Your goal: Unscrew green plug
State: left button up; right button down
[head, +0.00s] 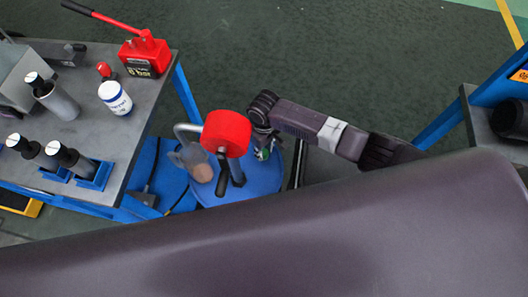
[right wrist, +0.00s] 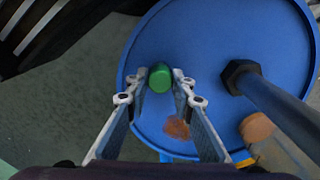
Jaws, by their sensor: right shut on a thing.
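The green plug (right wrist: 160,77) sits on the round blue drum top (right wrist: 190,30), and it lies between the fingertips of my right gripper (right wrist: 159,84) in the right wrist view. The gripper is shut on the plug from both sides. In the head view my right gripper (head: 264,146) reaches down to the blue top (head: 262,183) from the right, and the plug is mostly hidden there. My left gripper does not show.
A dark post with a hex nut (right wrist: 238,76) rises from the drum top right of the plug. A grey workbench (head: 135,120) with bottles is at left.

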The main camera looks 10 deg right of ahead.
jog(key=shift+w+r, duration=0.1)
jog(key=n, duration=0.3)
jog(key=shift+n, duration=1.2)
jog(key=shift+n, duration=0.7)
jog(key=n, duration=0.3)
jog(key=shift+n, duration=0.4)
